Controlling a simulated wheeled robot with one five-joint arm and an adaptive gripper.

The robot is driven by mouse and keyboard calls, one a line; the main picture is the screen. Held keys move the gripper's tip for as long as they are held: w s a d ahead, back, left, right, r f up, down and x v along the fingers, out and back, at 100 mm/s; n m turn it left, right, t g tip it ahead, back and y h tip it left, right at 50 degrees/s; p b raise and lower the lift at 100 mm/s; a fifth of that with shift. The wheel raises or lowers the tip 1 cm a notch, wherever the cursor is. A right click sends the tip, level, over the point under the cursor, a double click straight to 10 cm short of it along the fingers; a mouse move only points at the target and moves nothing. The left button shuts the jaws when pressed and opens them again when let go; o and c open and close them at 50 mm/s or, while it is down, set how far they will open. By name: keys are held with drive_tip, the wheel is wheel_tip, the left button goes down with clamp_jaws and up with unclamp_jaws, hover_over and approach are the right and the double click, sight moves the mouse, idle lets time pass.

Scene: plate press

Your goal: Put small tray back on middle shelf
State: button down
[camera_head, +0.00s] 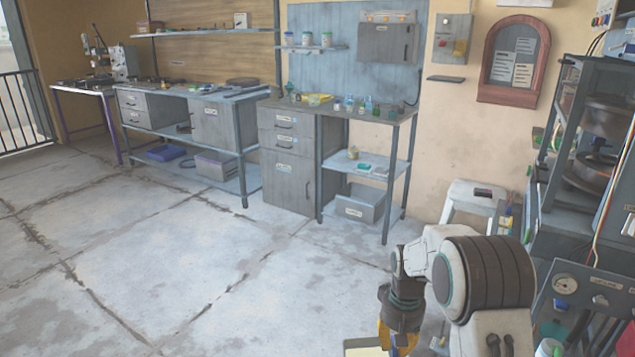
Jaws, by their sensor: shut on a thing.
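My gripper (398,343) hangs at the bottom edge of the picture, right of centre, pointing down. Its orange-yellow fingers are partly cut off by the frame. A small tray (352,343) with a pale yellow inside and a grey rim shows just left of the fingers. Its right side is hidden behind the gripper and its lower part is out of view. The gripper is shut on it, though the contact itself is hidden. A middle shelf (336,166) with small items on it spans the open right part of the grey workbench, above a lower shelf with a grey box.
Bottles and small items crowd the workbench top (398,117). A white stool (470,195) stands by the wall. A dark rack (571,125) with round vessels and a gauge panel (590,296) close off the right side. The concrete floor (200,260) is clear at left and centre.

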wheel_tip(320, 180, up, 16)
drive_tip(key=s+p, duration=0.1)
drive_tip(key=p, duration=1.7)
drive_tip(key=shift+p, duration=0.35)
drive_tip(key=shift+s+f, duration=0.1)
drive_tip(key=shift+f, duration=0.05)
